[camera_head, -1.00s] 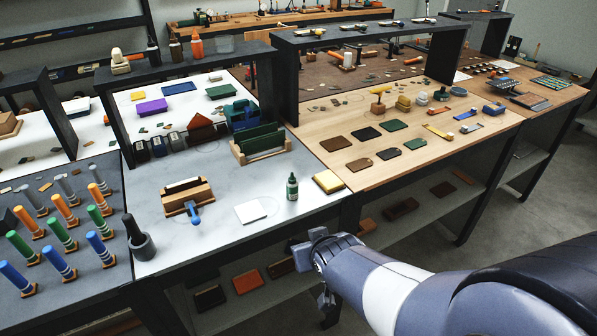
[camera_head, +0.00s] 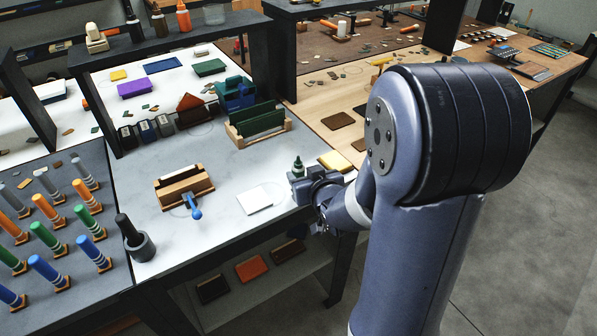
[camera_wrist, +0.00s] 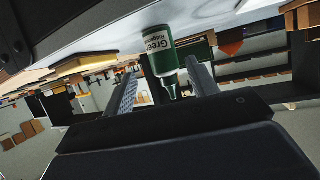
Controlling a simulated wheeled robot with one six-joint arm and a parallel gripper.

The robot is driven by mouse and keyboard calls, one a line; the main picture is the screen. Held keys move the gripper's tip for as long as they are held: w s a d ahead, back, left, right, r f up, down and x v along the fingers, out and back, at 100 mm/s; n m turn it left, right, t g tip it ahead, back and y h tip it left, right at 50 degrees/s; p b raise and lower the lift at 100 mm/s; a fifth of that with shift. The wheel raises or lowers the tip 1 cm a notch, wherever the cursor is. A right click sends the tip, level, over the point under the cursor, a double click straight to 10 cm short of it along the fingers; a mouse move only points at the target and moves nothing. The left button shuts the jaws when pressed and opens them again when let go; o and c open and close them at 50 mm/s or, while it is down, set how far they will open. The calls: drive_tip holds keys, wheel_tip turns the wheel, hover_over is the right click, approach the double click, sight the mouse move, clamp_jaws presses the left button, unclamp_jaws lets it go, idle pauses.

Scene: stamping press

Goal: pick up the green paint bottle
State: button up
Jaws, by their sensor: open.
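The green paint bottle (camera_head: 298,169) stands upright near the front right edge of the grey-white table, its lower part hidden behind my gripper (camera_head: 303,188). In the wrist view the green bottle (camera_wrist: 163,58), with a white label reading "Green", appears upside down, nozzle toward the camera's lower side. My gripper (camera_wrist: 161,78) is open, with one finger on each side of the bottle in that view. A gap shows on the left side; whether the right finger touches it I cannot tell.
A yellow pad (camera_head: 335,161) lies just right of the bottle. A white square sheet (camera_head: 254,200) lies to its left. A wooden holder (camera_head: 184,188) with a blue-handled tool and a dark mortar (camera_head: 138,245) stand farther left. A rack with green boards (camera_head: 257,128) stands behind.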

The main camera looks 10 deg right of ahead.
sight(300, 172)
drive_tip(key=shift+a+p+x, duration=0.2)
drive_tip(key=shift+p+x, duration=0.05)
drive_tip(key=shift+x, duration=0.85)
drive_tip(key=shift+a+p+x, duration=0.15)
drive_tip(key=shift+p+x, duration=0.1)
drive_tip(key=shift+x, duration=0.8)
drive_tip(key=shift+w+f, duration=0.1)
drive_tip(key=shift+w, duration=0.55)
drive_tip(key=shift+c, duration=0.4)
drive_tip(key=c, duration=1)
